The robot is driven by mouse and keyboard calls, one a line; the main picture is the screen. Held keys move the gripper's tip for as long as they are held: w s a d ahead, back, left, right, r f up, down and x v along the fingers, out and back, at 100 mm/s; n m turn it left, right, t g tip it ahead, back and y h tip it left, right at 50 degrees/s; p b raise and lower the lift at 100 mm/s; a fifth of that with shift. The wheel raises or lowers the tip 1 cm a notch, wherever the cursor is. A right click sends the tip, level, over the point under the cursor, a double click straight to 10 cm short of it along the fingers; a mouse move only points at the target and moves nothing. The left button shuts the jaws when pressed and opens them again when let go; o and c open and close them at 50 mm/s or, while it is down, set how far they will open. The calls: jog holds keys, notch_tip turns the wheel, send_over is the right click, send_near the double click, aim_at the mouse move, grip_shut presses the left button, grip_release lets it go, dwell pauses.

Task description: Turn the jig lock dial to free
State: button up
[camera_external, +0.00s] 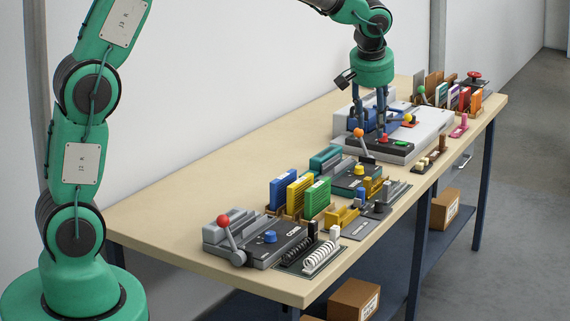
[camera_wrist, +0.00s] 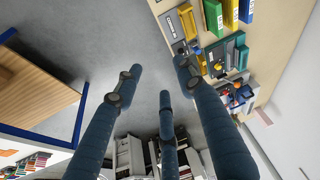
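Several dials stand on the bench machines, and I cannot tell which is the jig lock dial. A blue dial (camera_external: 270,237) sits on the near grey machine (camera_external: 243,249), beside a red-ball lever (camera_external: 230,237). A yellow dial (camera_external: 358,170) sits on the teal machine (camera_external: 345,181). Dial markings are too small to read. My gripper (camera_external: 376,128) hangs with its fingers down in front of or over the far light-grey machine (camera_external: 430,122); contact cannot be judged. In the wrist view, my gripper (camera_wrist: 160,95) has its three blue fingers spread, with nothing between them.
The wooden bench (camera_external: 190,205) has free room along its left side. Blue, yellow and green upright blocks (camera_external: 300,193) stand between the near machines. An orange-ball lever (camera_external: 359,133) rises near my fingers. Cardboard boxes (camera_external: 354,299) sit on the lower shelf.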

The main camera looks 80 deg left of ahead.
jog(key=w+a+f+n+g+p, duration=0.1)
jog(key=w+a+f+n+p, duration=0.15)
jog(key=w+a+f, duration=0.5)
jog(key=n+g+y, duration=0.1)
jog(key=n, duration=0.2)
send_near(380, 201)
jog(key=v, duration=0.5)
jog(key=shift+a, duration=0.1)
jog(key=shift+s+f, duration=0.1)
jog(key=shift+f, duration=0.05)
jog(key=x, duration=1.3)
jog(key=shift+a+f+b, duration=0.15)
jog(key=shift+f+b, duration=0.05)
jog(key=shift+b, duration=0.2)
jog(key=shift+c, duration=0.3)
grip_shut()
